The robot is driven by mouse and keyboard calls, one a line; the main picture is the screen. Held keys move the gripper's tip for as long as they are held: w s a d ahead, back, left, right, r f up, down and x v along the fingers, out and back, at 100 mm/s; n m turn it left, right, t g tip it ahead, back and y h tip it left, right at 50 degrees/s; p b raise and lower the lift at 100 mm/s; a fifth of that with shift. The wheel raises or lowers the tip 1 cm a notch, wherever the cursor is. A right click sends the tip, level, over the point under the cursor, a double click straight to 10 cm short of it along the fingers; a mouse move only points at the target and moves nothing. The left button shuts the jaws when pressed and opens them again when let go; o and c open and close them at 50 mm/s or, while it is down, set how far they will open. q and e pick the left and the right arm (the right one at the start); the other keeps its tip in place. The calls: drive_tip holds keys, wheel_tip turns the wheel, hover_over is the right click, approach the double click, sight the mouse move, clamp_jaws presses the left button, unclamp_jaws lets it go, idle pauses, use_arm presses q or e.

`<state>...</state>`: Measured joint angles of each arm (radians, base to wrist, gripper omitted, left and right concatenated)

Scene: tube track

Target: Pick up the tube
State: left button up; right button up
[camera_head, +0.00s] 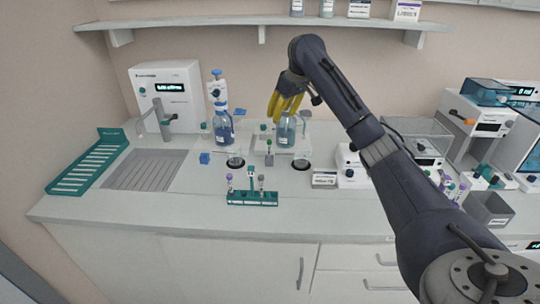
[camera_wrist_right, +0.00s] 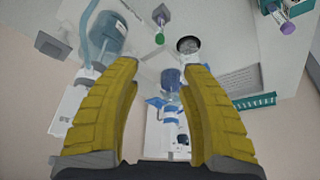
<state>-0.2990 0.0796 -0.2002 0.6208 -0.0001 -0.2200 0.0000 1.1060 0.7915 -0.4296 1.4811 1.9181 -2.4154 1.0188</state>
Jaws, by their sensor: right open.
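In the right wrist view the green-capped tube (camera_wrist_right: 160,36) lies beyond the fingertips. A purple-capped tube (camera_head: 229,181) and a grey-topped tube (camera_head: 261,183) stand in a teal rack (camera_head: 254,199) near the counter front. The purple cap also shows in the right wrist view (camera_wrist_right: 287,27). My right gripper (camera_head: 287,106) has yellow fingers, spread apart and empty, above and behind the tubes near a blue bottle. It also shows in the right wrist view (camera_wrist_right: 155,68). My left gripper is not in view.
A shelf (camera_head: 275,22) runs along the wall above. The counter front (camera_head: 150,212) is clear. Instruments crowd the right side.

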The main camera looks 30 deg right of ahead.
sight(271, 141)
drive_tip(key=x, duration=1.7)
drive_tip(key=shift+s+d+f, duration=0.1)
drive_tip(key=shift+s+f, duration=0.05)
drive_tip(key=shift+c, duration=0.4)
clamp_jaws()
